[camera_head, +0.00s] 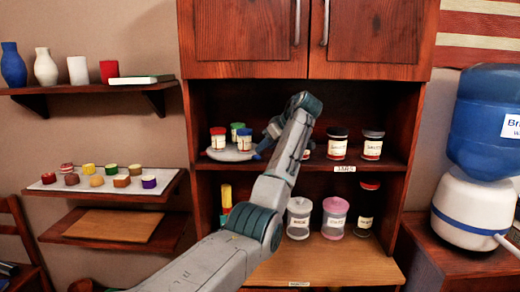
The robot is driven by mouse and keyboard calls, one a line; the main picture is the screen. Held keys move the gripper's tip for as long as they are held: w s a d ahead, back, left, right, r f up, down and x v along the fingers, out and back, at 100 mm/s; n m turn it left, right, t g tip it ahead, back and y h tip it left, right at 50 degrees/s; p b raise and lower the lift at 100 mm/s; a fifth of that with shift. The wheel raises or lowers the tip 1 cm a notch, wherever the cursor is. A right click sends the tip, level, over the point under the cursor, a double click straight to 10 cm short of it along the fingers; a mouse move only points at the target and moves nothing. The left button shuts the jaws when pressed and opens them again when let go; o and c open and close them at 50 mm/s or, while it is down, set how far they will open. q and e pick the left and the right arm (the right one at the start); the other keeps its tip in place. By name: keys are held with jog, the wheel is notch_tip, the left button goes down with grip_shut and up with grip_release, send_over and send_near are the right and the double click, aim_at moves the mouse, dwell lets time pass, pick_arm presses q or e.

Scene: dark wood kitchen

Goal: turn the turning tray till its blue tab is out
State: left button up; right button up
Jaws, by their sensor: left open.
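The turning tray (231,155) is a pale round disc at the left of the upper cabinet shelf. It carries a red-lidded jar (218,139), a green-lidded jar (244,140) and another green-lidded jar (237,128) behind. My left gripper (262,146) is at the tray's right edge, pointing down and left, with its jaws open. A small blue piece shows there beside the rim; I cannot tell whether it is the tab or part of my gripper. Contact with the tray is unclear. My right gripper is out of view.
My left arm crosses the cabinet front. Two jars (337,145) stand on the same shelf to the right, above a "JARS" label. Several canisters (335,217) stand below. Cabinet doors (245,38) hang above. A water dispenser (485,150) stands far right.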

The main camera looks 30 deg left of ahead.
aim_at(256, 156)
pick_arm(q)
jog(key=x, duration=0.4)
jog(key=shift+a+p, duration=0.25)
jog(key=shift+p, duration=0.1)
jog(key=shift+f, duration=0.2)
jog(key=shift+c, duration=0.6)
grip_shut()
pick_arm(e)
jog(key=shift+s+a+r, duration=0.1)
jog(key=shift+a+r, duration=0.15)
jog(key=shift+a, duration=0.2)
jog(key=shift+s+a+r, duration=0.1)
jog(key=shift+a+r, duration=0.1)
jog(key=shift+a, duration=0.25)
